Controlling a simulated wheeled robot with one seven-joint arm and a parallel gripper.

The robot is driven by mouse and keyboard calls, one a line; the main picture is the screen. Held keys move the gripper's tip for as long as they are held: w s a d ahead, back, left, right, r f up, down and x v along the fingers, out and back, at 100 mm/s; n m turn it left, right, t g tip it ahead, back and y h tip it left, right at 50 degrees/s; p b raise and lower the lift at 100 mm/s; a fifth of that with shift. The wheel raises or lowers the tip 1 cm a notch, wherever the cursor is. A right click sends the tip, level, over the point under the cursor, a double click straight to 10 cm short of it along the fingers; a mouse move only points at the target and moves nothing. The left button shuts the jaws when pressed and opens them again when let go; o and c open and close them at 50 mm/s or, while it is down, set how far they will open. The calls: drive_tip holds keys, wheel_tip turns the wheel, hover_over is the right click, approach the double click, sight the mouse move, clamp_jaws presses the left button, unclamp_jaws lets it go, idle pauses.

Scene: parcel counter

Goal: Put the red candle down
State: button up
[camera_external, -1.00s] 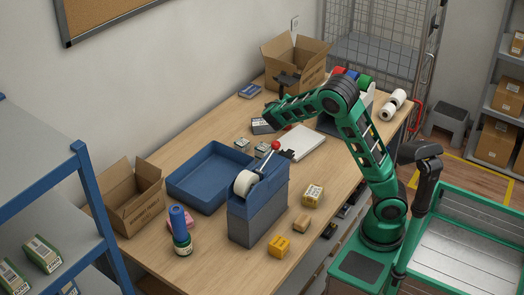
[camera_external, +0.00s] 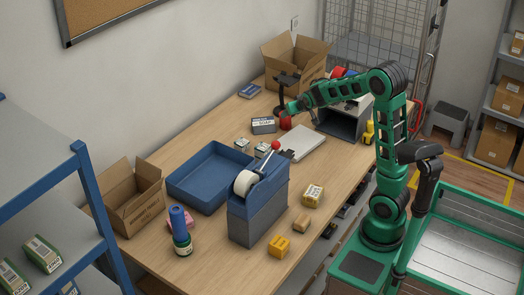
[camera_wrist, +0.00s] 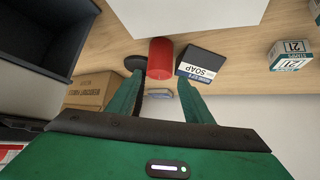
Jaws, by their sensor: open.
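The red candle (camera_external: 285,123) stands on the wooden counter, beside the dark soap box (camera_external: 263,125). In the wrist view the candle (camera_wrist: 160,57) shows between and just beyond my fingertips, with the soap box (camera_wrist: 201,64) to its right. My gripper (camera_wrist: 162,82) is open, its two green fingers apart with a gap to the candle on either side. In the external view my gripper (camera_external: 291,109) is at the candle's top, and I cannot tell there whether they touch.
A white flat pad (camera_external: 301,142) lies close to the candle. A black stand (camera_external: 286,82) and an open cardboard box (camera_external: 295,62) are behind it. A dark grey bin (camera_external: 343,121) is to the right. The blue tray (camera_external: 182,178) and tape dispenser (camera_external: 258,200) stand in front.

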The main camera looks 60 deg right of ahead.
sight(285, 119)
drive_tip(key=x, duration=0.5)
drive_tip(key=shift+w+f, duration=0.1)
drive_tip(key=shift+f, duration=0.05)
drive_tip(key=shift+s+f+x, duration=0.1)
drive_tip(key=shift+x, duration=1.2)
drive_tip(key=shift+s+f+x, duration=0.1)
drive_tip(key=shift+s+x, duration=0.05)
drive_tip(key=shift+x, duration=1.2)
drive_tip(key=c, duration=0.9)
drive_tip(key=shift+r, duration=0.1)
